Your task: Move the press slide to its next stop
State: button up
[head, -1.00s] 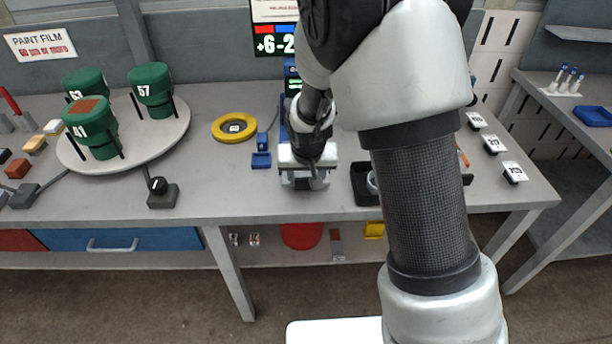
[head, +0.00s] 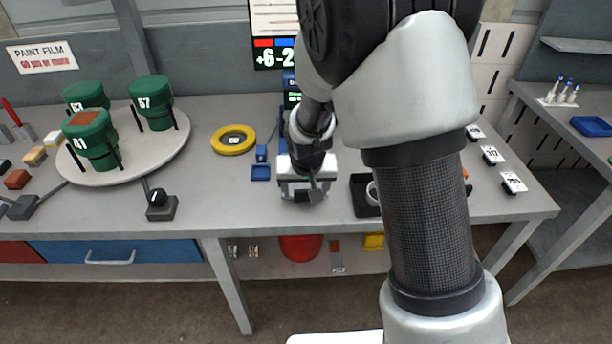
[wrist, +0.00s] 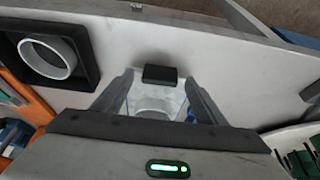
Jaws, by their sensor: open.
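My gripper (head: 313,188) is open at the middle of the bench, in front of a blue device with a green-lit screen (head: 291,98). In the wrist view its two fingers (wrist: 160,77) stand apart. A small black block (wrist: 160,73) lies at the gap between the fingertips, with no visible grip on it. A pale, rounded part (wrist: 155,102) shows between the fingers. I cannot tell for sure which part is the press slide. My wrist and gripper hide most of the device in the head view.
A black holder with a white ring (wrist: 48,58) is beside the gripper. A round turntable (head: 150,164) carries green cylinders. White number tags (head: 513,182) lie at right.

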jog(key=p+v, duration=0.1)
jog(key=v, duration=1.5)
jog(key=shift+s+r+p, duration=0.25)
jog(key=shift+p, duration=0.05)
jog(key=s+d+r+p, duration=0.3)
jog(key=s+d+r, duration=0.2)
jog(key=s+r, duration=0.3)
jog(key=s+d+r+t+p, duration=0.1)
jog(key=s+d+r+p, duration=0.2)
jog(key=s+d+r, duration=0.3)
jog(key=s+r, duration=0.3)
jog(key=s, duration=0.1)
jog(key=shift+s+p, duration=0.4)
